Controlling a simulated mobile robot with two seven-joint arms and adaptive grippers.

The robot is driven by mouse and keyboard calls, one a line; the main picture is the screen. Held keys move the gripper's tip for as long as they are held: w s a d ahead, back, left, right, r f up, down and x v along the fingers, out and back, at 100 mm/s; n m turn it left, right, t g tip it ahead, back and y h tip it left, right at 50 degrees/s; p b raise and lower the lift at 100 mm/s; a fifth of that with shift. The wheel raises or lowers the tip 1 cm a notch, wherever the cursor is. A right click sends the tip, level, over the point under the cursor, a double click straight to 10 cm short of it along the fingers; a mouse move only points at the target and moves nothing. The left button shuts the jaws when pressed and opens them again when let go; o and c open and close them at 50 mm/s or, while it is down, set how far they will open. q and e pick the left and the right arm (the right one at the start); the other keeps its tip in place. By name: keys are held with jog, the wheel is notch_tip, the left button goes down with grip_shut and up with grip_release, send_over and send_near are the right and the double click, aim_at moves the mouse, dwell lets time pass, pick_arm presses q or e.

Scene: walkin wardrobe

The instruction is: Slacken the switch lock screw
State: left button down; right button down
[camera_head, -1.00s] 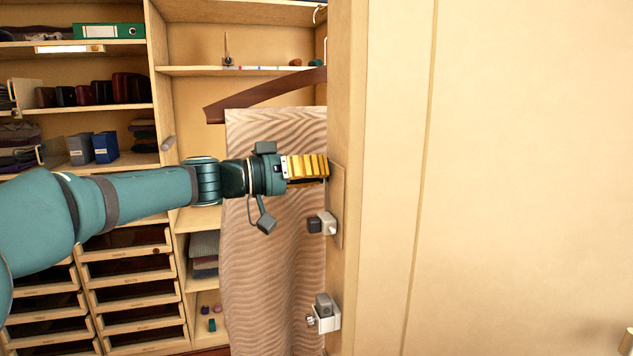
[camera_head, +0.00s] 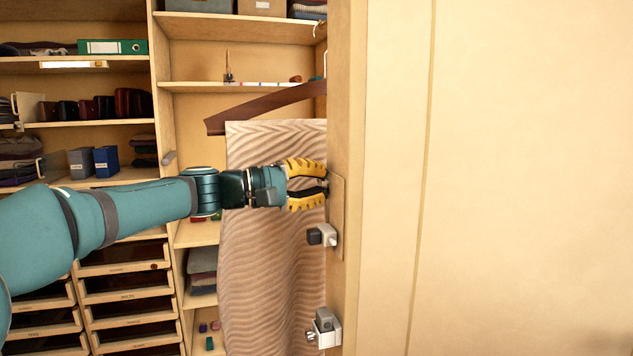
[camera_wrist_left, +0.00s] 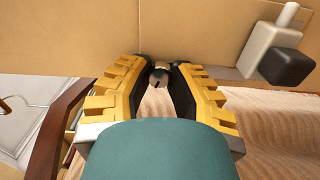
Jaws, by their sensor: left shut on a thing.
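My left gripper (camera_head: 326,185) has its yellow fingers around a small dark-tipped screw (camera_wrist_left: 158,75) on the edge of the pale wooden panel. In the left wrist view the fingertips (camera_wrist_left: 160,72) close on the screw from both sides. In the head view the fingers largely hide the screw. A white switch with a dark grey block (camera_head: 322,235) sits on the same panel edge just below the gripper. It also shows at the upper right of the left wrist view (camera_wrist_left: 285,60), apart from the fingers. My right gripper is in neither view.
A brown hanger (camera_head: 262,106) with a wavy beige cloth (camera_head: 270,270) hangs close behind my left gripper. A second metal and grey fitting (camera_head: 323,328) is lower on the panel edge. Shelves and drawers (camera_head: 125,290) fill the left; a broad wooden panel (camera_head: 530,180) fills the right.

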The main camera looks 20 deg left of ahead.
pick_arm(q)
jog(key=shift+r+n+p, duration=0.1)
jog(key=shift+n+p, duration=0.25)
jog(key=shift+n, duration=1.15)
jog(key=c, duration=0.8)
grip_release()
jog(key=shift+o, duration=0.2)
jog(key=shift+a, duration=0.1)
jog(key=v, duration=1.2)
